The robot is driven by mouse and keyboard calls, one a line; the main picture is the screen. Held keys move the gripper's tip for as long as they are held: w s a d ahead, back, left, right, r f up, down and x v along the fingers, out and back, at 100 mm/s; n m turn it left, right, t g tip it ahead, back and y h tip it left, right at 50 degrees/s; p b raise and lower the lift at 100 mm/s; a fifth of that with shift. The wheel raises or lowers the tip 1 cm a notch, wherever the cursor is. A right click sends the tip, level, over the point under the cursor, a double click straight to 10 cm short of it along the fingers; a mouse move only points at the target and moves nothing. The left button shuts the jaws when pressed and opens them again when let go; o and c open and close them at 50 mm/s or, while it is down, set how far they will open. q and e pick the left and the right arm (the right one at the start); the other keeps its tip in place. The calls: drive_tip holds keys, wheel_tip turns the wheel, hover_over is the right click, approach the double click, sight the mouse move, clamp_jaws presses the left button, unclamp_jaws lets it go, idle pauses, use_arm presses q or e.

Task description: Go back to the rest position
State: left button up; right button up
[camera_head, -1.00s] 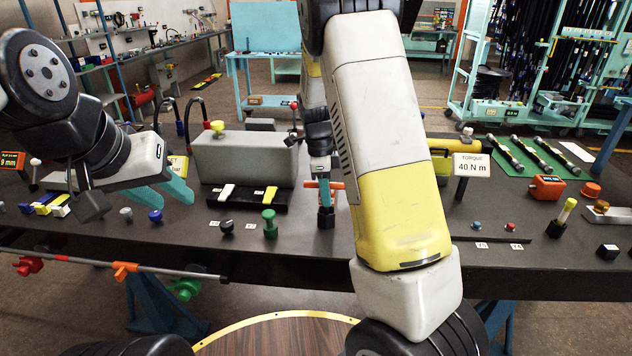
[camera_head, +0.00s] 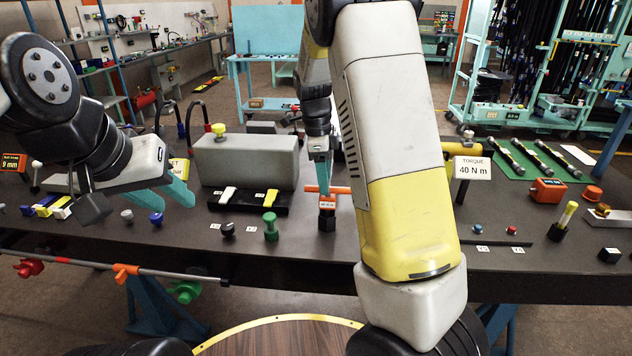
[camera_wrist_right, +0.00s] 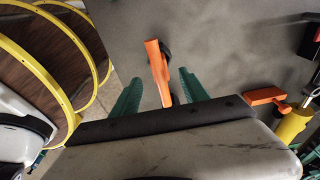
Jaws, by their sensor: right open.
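My left gripper (camera_head: 168,197) is at the left in the head view, above the bench, with its two teal fingers apart and nothing between them. My right gripper (camera_head: 321,184) is above a small black block with an orange T-shaped handle (camera_head: 341,190) near the bench's middle. In the right wrist view, my right gripper's (camera_wrist_right: 161,77) green fingers stand wide apart. The orange handle (camera_wrist_right: 156,66) shows between them, apart from both fingers. My right arm covers part of the bench right of the middle.
A grey box (camera_head: 245,162) stands behind a black tray with a white and a yellow piece. A green knob (camera_head: 270,226) and black knob (camera_head: 227,230) stand in front. A torque sign (camera_head: 472,168), orange box (camera_head: 547,190) and green mat (camera_head: 520,168) are at the right.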

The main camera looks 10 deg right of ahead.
drive_tip(key=shift+r, duration=0.75)
drive_tip(key=shift+s+r, duration=0.2)
drive_tip(key=shift+r, duration=0.05)
drive_tip(key=s+r+n+t+y, duration=0.1)
drive_tip(key=s+r+n+t, duration=0.1)
drive_tip(key=s+r+n, duration=0.2)
drive_tip(key=s+r+n+t+y, duration=0.1)
drive_tip(key=s+r+n, duration=0.3)
drive_tip(key=s+n, duration=0.6)
drive_tip(key=s+a+r+n+t+y, duration=0.1)
drive_tip(key=s+r+n+t, duration=0.2)
drive_tip(key=s+n, duration=0.4)
drive_tip(key=s+r, duration=0.1)
drive_tip(key=s, duration=0.2)
drive_tip(key=shift+r+n+t+y, duration=0.25)
drive_tip(key=shift+n+t+y, duration=0.05)
drive_tip(key=shift+n, duration=0.1)
